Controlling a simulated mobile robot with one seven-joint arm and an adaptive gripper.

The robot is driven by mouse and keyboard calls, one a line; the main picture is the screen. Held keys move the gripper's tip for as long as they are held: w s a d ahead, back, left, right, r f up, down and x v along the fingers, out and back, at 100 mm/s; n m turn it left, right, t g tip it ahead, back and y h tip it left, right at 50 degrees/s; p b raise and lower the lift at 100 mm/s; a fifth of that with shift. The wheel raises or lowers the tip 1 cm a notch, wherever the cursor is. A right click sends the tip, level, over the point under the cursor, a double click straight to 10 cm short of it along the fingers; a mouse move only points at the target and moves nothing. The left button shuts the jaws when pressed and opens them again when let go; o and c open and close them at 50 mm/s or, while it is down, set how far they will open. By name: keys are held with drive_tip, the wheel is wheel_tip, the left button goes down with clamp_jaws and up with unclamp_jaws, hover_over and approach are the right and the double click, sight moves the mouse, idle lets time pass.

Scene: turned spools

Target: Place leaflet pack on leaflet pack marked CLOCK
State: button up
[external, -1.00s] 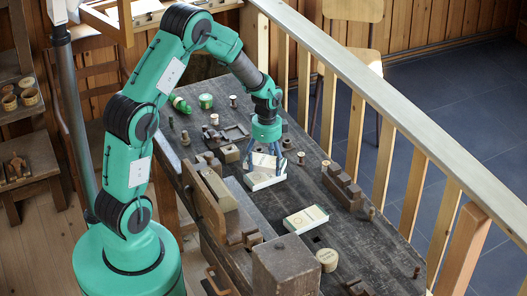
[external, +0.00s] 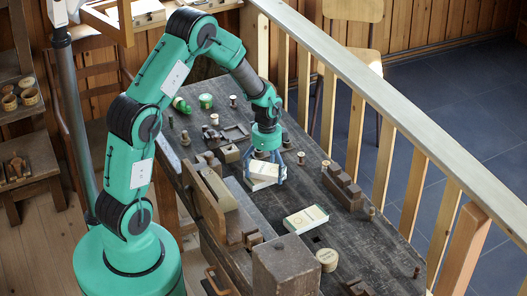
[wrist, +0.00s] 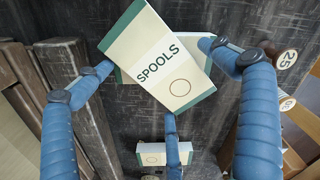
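A cream leaflet pack marked SPOOLS (wrist: 160,65), with a green end and a ring print, lies askew on top of another pack (wrist: 124,76). The lower pack's label is covered, so I cannot tell if it reads CLOCK. In the external view the upper pack (external: 265,170) and the lower pack (external: 257,186) form a small stack on the bench. My gripper (wrist: 160,78) is open, its three blue fingers spread around the stack. It also shows in the external view (external: 275,172), low over the stack. Any slight finger contact is hard to tell.
Brown blocks (external: 343,188) stand right of the stack. A large wooden block (external: 286,272) stands at the near edge.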

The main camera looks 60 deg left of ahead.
sight(267, 171)
drive_tip(key=shift+r, duration=0.1)
wheel_tip(267, 171, up, 12)
drive_tip(key=p, duration=0.2)
idle(0.7)
idle(0.5)
drive_tip(key=shift+r, duration=0.15)
